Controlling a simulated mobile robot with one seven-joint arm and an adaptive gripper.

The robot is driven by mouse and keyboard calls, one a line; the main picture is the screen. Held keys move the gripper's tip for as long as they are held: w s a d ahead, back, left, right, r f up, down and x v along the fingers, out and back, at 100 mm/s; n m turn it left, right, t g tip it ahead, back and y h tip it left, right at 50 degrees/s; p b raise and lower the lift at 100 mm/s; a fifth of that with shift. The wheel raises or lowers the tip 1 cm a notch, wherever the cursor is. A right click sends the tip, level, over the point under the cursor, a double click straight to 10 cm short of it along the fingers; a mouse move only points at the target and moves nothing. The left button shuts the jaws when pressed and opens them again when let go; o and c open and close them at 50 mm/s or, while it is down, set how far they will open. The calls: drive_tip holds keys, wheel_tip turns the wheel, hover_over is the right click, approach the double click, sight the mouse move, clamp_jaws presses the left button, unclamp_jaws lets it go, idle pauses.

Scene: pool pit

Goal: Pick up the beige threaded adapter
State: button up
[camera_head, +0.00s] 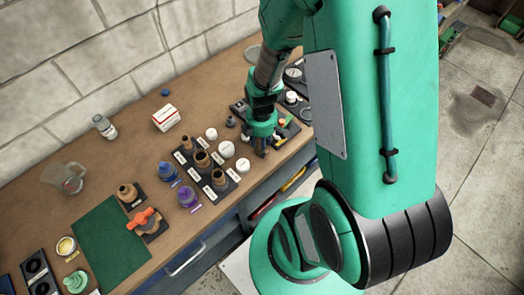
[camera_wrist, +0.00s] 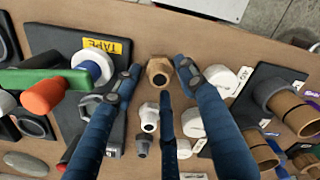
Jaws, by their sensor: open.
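The beige threaded adapter (camera_wrist: 159,71) is a tan fitting with a hexagonal collar and a dark bore, on the brown bench top in the wrist view. My gripper (camera_wrist: 161,80) is open, its blue fingers spread on both sides of the adapter, with a middle finger pointing at it from below in the picture. I see no clear contact. In the head view my gripper (camera_head: 262,148) points down near the bench's front edge, and I cannot make out the adapter there.
A white fitting (camera_wrist: 149,116) and a grey fitting (camera_wrist: 141,145) stand close to the fingers. White round caps (camera_wrist: 219,80) are at right, near a black board (camera_wrist: 262,88) with brown fittings. A black tape board (camera_wrist: 50,38) lies left. The bench edge is near.

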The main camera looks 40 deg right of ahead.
drive_tip(key=shift+f, duration=1.2)
drive_tip(key=shift+c, duration=0.5)
drive_tip(key=c, duration=0.8)
